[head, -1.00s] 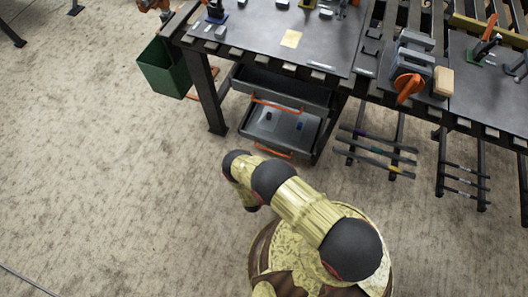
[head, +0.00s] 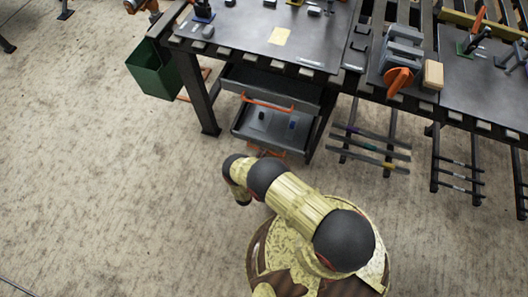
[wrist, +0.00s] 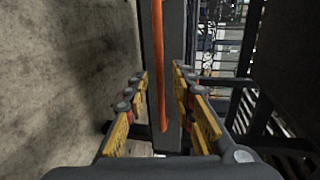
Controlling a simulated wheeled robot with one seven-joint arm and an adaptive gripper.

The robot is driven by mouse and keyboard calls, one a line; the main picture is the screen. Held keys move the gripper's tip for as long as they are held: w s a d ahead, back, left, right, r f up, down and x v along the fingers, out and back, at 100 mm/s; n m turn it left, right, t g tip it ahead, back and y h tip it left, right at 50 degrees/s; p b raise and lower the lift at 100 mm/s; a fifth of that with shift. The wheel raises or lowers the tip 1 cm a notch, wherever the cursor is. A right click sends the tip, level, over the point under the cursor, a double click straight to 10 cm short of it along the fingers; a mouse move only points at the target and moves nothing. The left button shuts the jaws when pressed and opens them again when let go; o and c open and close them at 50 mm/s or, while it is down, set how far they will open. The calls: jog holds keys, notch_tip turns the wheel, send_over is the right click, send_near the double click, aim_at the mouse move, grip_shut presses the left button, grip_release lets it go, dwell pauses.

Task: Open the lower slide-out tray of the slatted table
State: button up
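The slatted table (head: 250,22) has two dark trays under its left part. The lower slide-out tray (head: 246,128) stands partly out below the upper tray, with a few small items on its floor. Its orange handle (head: 266,151) runs along its front, near the end of my arm. In the wrist view the handle (wrist: 158,60) runs between the fingers of my gripper (wrist: 160,88). The fingers stand apart, with gaps on both sides of the bar. My gripper is hidden behind my arm in the head view.
The upper tray (head: 272,88) with its own orange handle sits just above. A table leg (head: 198,95) and a green bin (head: 153,72) are to the left. Racks with rods (head: 370,147) hang to the right. The concrete floor at the left and front is clear.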

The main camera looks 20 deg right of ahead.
jog(key=shift+b+x, duration=0.45)
jog(key=shift+x, duration=1.35)
jog(key=shift+c, duration=0.4)
grip_shut()
